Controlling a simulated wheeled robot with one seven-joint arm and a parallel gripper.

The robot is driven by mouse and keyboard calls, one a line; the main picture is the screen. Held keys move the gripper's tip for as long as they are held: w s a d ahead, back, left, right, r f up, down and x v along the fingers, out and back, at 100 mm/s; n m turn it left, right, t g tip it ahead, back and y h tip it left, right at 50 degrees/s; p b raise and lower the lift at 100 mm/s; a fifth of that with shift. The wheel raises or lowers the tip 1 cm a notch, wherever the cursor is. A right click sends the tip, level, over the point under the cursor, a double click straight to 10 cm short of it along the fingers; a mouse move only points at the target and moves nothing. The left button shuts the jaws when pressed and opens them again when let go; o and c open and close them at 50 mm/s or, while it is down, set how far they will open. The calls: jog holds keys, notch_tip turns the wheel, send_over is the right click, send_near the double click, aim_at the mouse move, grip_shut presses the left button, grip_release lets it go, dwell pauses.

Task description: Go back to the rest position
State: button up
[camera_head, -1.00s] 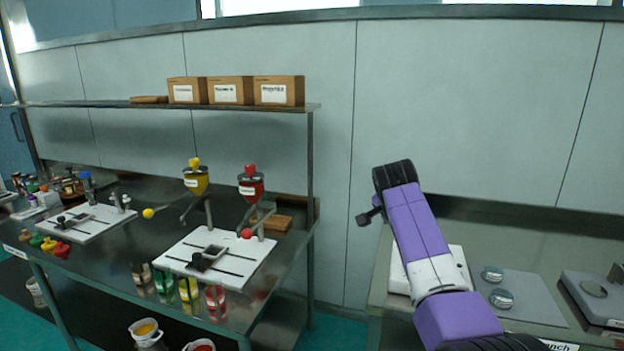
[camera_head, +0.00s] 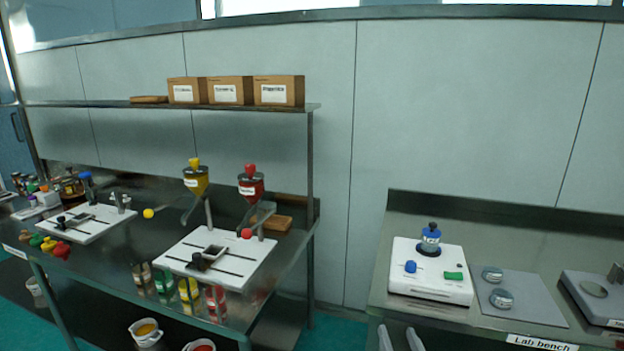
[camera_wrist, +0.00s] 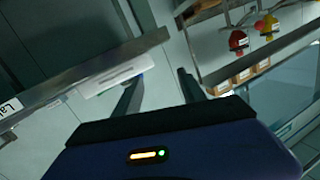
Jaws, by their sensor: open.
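My gripper (camera_wrist: 161,76) is open and empty in the wrist view, its two dark fingers apart with only background between them. In the head view, two pale finger-like tips show at the bottom edge, apparently my gripper (camera_head: 400,336), low in front of the right bench; the rest of my arm is out of frame. The white machine (camera_head: 402,285), with a blue knob and a green switch, stands on the right bench. A blue-capped container (camera_head: 430,238) stands upright on its dark round seat. My gripper is apart from both.
The lab bench (camera_head: 450,322) has its front edge close to my gripper. Two small metal pieces lie on a grey mat (camera_head: 540,310), beside a flat device (camera_head: 597,300). The left bench holds a white board (camera_head: 255,262) under two funnels. A gap separates the benches.

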jog(key=s+d+r+n+g, duration=0.1)
jog(key=s+r+n+g, duration=0.1)
jog(key=s, duration=4.6)
jog(key=shift+d+r, duration=0.15)
jog(key=shift+d, duration=0.1)
